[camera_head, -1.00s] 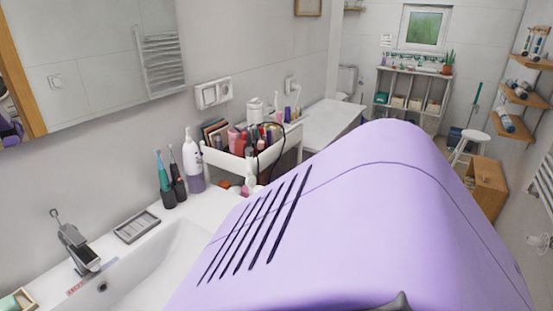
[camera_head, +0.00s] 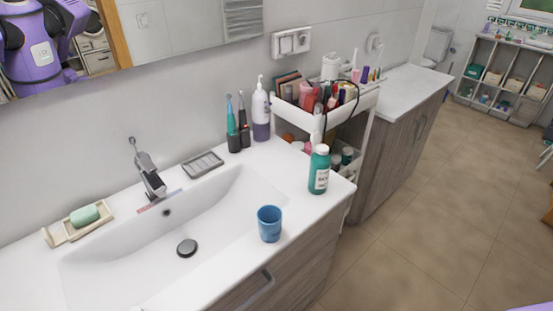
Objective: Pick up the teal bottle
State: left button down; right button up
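The teal bottle (camera_head: 319,172) has a white label and a lighter cap. It stands upright on the white sink counter (camera_head: 283,158), near its right front corner. The cosmetics cart (camera_head: 363,104) is just behind it. Neither of my grippers shows in the head view. Only a small purple piece of my own body shows at the bottom right corner. Nothing is touching the bottle.
A blue cup (camera_head: 269,224) stands in front of the bottle, by the basin (camera_head: 190,215). A purple-and-white pump bottle (camera_head: 261,112) and electric toothbrushes (camera_head: 238,128) stand at the back. A soap dish (camera_head: 75,229) is at the left. The floor (camera_head: 430,215) at right is clear.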

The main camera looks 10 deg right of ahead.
aim_at(320, 161)
jog(key=z, duration=0.7)
